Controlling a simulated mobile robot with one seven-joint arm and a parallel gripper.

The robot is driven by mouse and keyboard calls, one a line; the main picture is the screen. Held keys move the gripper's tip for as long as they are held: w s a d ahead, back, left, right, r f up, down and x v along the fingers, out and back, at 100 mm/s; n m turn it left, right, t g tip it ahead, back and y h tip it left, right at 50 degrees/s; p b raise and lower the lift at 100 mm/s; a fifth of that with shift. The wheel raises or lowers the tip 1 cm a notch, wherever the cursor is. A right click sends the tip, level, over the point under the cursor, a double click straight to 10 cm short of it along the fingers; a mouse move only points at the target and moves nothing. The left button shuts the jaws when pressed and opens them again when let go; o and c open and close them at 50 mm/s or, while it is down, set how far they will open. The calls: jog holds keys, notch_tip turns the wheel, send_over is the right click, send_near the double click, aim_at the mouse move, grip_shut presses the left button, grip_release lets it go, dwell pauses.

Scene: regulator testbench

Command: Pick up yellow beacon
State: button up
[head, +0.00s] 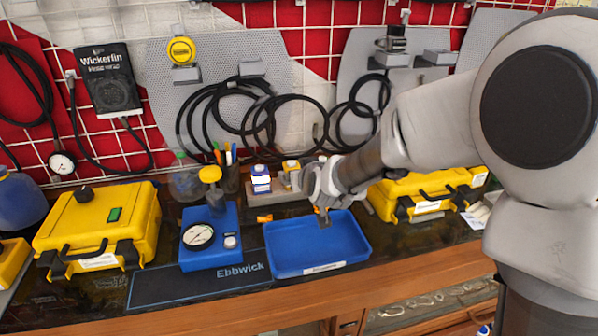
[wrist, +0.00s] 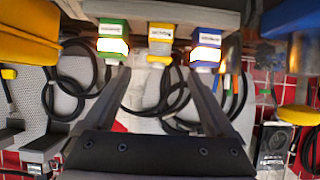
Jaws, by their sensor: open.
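The yellow beacon (wrist: 160,44) is in the middle of a row of three in the wrist view, which looks upside down. The green beacon (wrist: 112,42) is on its left and the blue beacon (wrist: 206,50) on its right. In the head view, the yellow beacon (head: 291,166) shows behind the blue beacon (head: 260,178), on a grey stand (head: 268,197). The green one is not clearly seen there, behind my arm. My gripper (wrist: 158,74) is open and empty, its two fingers spread to either side of the yellow beacon in the picture. The remaining distance is hard to judge.
A blue tray (head: 318,268) lies in front of the stand, under my gripper. A blue gauge box (head: 209,243) and a yellow case (head: 97,228) stand to the left. Another yellow case (head: 425,196) is at right. Black hoses (head: 255,118) hang on the wall behind.

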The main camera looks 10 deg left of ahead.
aim_at(286, 169)
jog(key=x, duration=1)
jog(key=shift+w+f+b, duration=0.2)
jog(key=shift+w+b, duration=0.15)
grip_shut()
